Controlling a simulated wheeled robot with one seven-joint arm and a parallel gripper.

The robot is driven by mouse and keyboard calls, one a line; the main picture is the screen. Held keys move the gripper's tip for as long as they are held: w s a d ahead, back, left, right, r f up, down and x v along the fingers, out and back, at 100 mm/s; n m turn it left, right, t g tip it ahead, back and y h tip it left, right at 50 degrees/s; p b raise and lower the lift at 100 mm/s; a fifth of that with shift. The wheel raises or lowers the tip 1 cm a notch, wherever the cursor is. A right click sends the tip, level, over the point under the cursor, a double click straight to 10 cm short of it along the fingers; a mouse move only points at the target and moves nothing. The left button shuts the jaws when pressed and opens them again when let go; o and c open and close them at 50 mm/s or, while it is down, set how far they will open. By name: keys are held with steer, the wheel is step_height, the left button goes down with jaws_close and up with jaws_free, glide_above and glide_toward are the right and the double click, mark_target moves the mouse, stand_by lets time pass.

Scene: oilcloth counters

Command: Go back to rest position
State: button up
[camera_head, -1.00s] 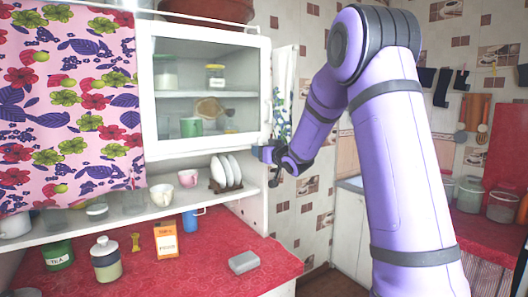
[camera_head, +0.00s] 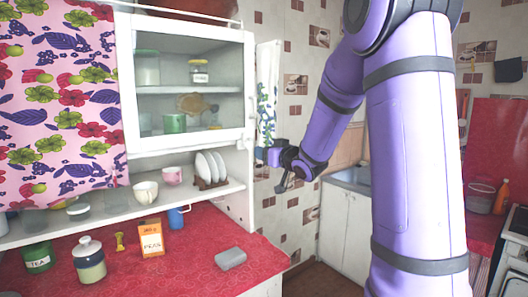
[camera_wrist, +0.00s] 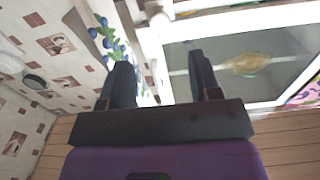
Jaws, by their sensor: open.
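My gripper (camera_head: 281,187) hangs at the end of my purple arm, just right of the white cabinet's edge and above the red counter. In the wrist view my gripper (camera_wrist: 165,82) shows its two dark fingers apart, with nothing between them. Past the fingers, the wrist view shows the cabinet's white frame, its glass front and part of the patterned towel. The fingertips appear clear of the cabinet, though the exact gap cannot be told.
The white cabinet (camera_head: 243,146) stands left, with dishes on its open shelf. The red counter (camera_head: 190,262) bears a pea box (camera_head: 151,238), a grey block (camera_head: 230,259) and jars. A patterned towel (camera_head: 267,95) hangs beside the cabinet. Open floor lies between the counters.

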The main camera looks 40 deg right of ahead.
stand_by(0.5)
steer(key=s+a+g, duration=0.4)
steer(key=s+a, duration=0.2)
steer(key=s, duration=0.5)
steer(key=s+a+g, duration=0.4)
steer(key=s+a, duration=0.2)
steer(key=s, duration=0.6)
steer(key=s+a+f+g, duration=0.1)
steer(key=s+a+g, duration=0.3)
steer(key=s, duration=0.7)
steer(key=a, duration=0.2)
steer(key=shift+s+a+g+h, duration=0.3)
steer(key=shift+s+a+g, duration=0.1)
